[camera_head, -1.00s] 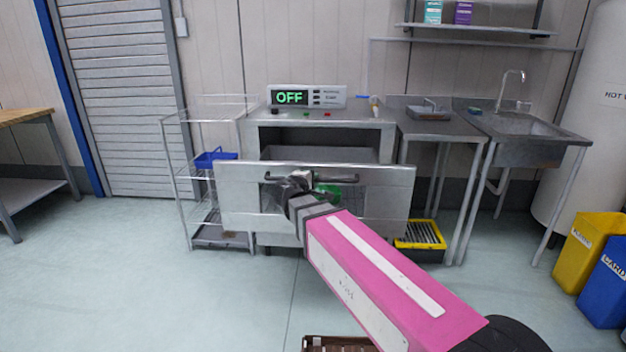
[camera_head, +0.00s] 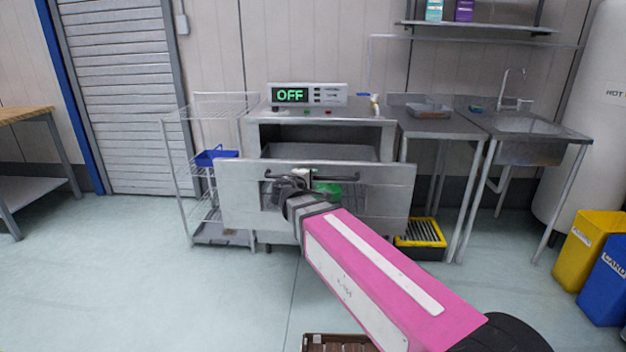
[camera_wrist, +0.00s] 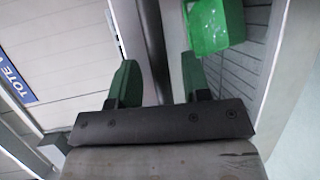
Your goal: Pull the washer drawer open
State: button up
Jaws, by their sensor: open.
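The washer (camera_head: 385,138) stands against the back wall with a lit green OFF display on top. Its grey drawer front (camera_head: 385,190) stands out in front of the body, and a dark opening shows above and behind it. A dark bar handle (camera_head: 345,178) runs across the front's upper part. My gripper (camera_head: 282,186) is at the left part of this handle, partly hidden by my own wrist. In the wrist view my gripper (camera_wrist: 157,72) has its green fingers apart, with a dark bar (camera_wrist: 153,45) running between them. Contact cannot be told.
A green object (camera_head: 328,188) shows at the drawer front, and a green thing (camera_wrist: 214,25) shows beside the bar in the wrist view. A wire rack (camera_head: 180,165) stands left, a steel table (camera_head: 440,128) and sink right. The floor in front is mostly clear.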

jog(key=v, duration=0.9)
jog(key=shift+s, duration=0.2)
jog(key=s+d+f+m+g+y, duration=0.3)
jog(key=d+f+m+g, duration=0.4)
jog(key=d+f, duration=0.6)
jog(key=s+d+f+m+g+y, duration=0.3)
jog(key=d+f+m+g, duration=0.3)
jog(key=d+f, duration=0.8)
jog(key=shift+s+d+f+m+g+y, duration=0.15)
jog(key=shift+s+f+m+g+y, duration=0.25)
jog(key=shift+s+f+g, duration=0.35)
